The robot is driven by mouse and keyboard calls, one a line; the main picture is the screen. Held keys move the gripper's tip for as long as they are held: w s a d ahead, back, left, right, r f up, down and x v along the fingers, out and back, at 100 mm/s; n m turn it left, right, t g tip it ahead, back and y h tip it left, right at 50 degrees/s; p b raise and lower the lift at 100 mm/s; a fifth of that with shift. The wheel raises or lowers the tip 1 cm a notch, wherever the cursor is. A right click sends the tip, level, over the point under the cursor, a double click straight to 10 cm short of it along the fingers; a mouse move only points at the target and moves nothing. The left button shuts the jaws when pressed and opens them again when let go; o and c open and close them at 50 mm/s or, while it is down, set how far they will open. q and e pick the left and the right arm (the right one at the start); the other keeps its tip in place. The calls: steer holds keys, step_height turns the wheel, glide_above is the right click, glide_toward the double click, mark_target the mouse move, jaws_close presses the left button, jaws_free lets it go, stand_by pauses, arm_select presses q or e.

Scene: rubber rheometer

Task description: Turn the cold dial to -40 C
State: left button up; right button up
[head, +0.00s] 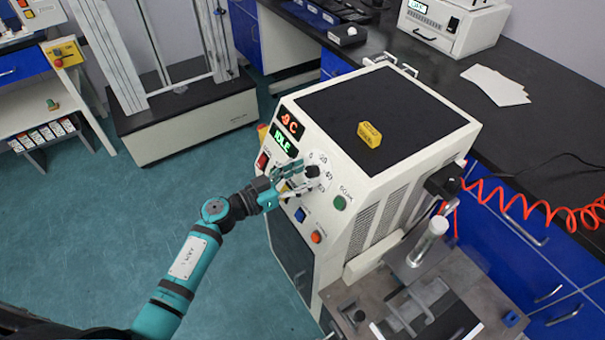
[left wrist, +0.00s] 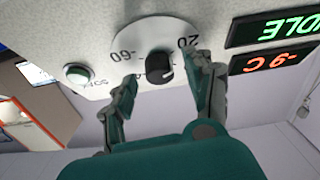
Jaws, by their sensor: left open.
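The cold dial is a black round knob (head: 312,171) on a white scale disc, on the sloping front panel of the cream machine. In the left wrist view the knob (left wrist: 160,66) shows close up, with the picture turned over; 20 and -60 are legible on the disc (left wrist: 140,38), and other marks are partly hidden. I cannot tell exactly where the knob points. My left gripper (head: 300,178) is open at the dial. Its two fingers (left wrist: 166,82) stand either side of the knob, with visible gaps. A red display (left wrist: 275,61) reads -9 C. My right gripper is out of view.
A green display (head: 285,143) reads IDLE. A green button (head: 340,202), a blue button (head: 300,214) and an orange button (head: 316,237) sit near the dial. A yellow block (head: 369,134) lies on the machine's black top. A red coiled hose (head: 515,200) hangs at the right.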

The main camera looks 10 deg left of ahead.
arm_select(q)
steer(key=shift+d, duration=0.1)
steer(key=c, duration=0.8)
jaws_close()
